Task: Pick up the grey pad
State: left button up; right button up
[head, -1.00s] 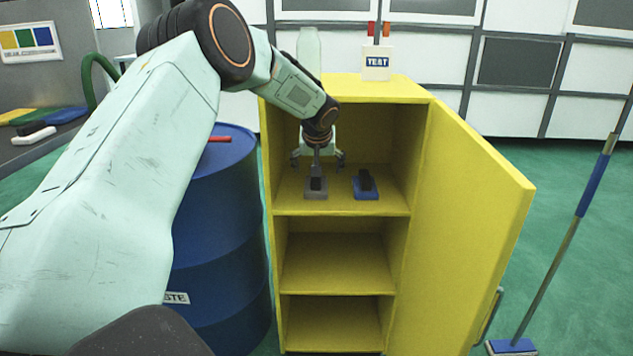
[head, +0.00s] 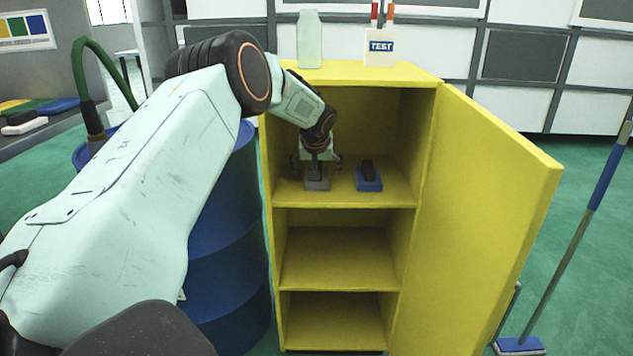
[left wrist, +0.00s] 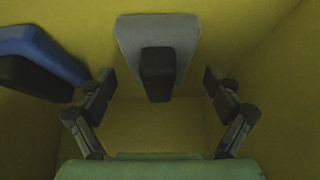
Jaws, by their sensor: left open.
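The grey pad (head: 317,185) lies on the top shelf of the open yellow cabinet, left of a blue pad. It has a dark block-shaped grip on top. In the left wrist view the grey pad (left wrist: 130,40) is just beyond the fingertips, with its dark grip (left wrist: 158,75) centred between them. My left gripper (head: 316,164) is inside the top compartment, at the grey pad. In the wrist view my left gripper (left wrist: 157,80) is open, a finger on each side, with gaps to the grip. My right gripper is not in view.
The blue pad (head: 369,184) with a dark grip stands close on the right. The cabinet (head: 338,262) has side walls near the gripper and its door (head: 490,200) is open to the right. A blue drum (head: 228,240) stands left. A bottle (head: 310,40) and TEST container (head: 379,46) stand on top.

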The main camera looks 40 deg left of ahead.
pick_arm(q)
jog(key=shift+w+r, duration=0.1)
jog(key=shift+c, duration=1.3)
jog(key=c, duration=1)
